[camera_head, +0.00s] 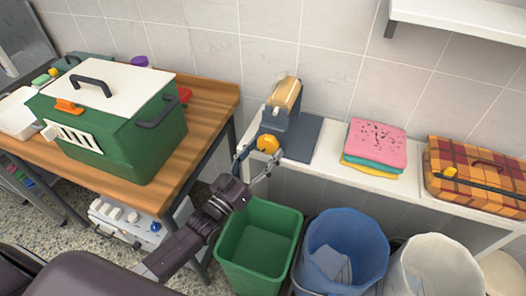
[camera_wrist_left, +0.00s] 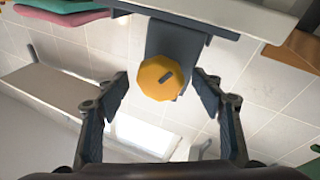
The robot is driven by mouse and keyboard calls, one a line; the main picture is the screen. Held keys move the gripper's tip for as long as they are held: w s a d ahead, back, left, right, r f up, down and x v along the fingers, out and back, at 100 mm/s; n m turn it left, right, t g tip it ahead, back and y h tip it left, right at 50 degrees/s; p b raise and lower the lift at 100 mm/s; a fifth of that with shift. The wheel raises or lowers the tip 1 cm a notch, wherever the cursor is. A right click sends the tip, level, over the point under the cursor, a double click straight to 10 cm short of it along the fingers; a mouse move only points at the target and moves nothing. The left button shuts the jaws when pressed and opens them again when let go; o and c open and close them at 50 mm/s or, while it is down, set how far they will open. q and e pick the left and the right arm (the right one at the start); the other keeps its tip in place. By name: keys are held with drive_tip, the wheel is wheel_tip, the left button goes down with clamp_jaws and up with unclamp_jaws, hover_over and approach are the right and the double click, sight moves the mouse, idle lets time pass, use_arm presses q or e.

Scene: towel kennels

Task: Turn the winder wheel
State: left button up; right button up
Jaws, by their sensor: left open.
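The winder stands on the white shelf, with a grey body (camera_head: 277,121) and a tan roll (camera_head: 286,94) on top. Its yellow winder wheel (camera_head: 267,144) is on the near side, low on the body. In the wrist view a gap shows between each finger and the wheel. My right gripper is not in view.
A green crate (camera_head: 160,132) with a white lid stands on the wooden table at left. Folded towels (camera_head: 374,143) and a plaid case (camera_head: 480,170) lie right of the winder. Green (camera_head: 231,262), blue (camera_head: 313,235) and white (camera_head: 408,256) bins stand below the shelf (camera_head: 326,168).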

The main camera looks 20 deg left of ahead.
use_arm(q)
drive_tip(key=v, duration=1.2)
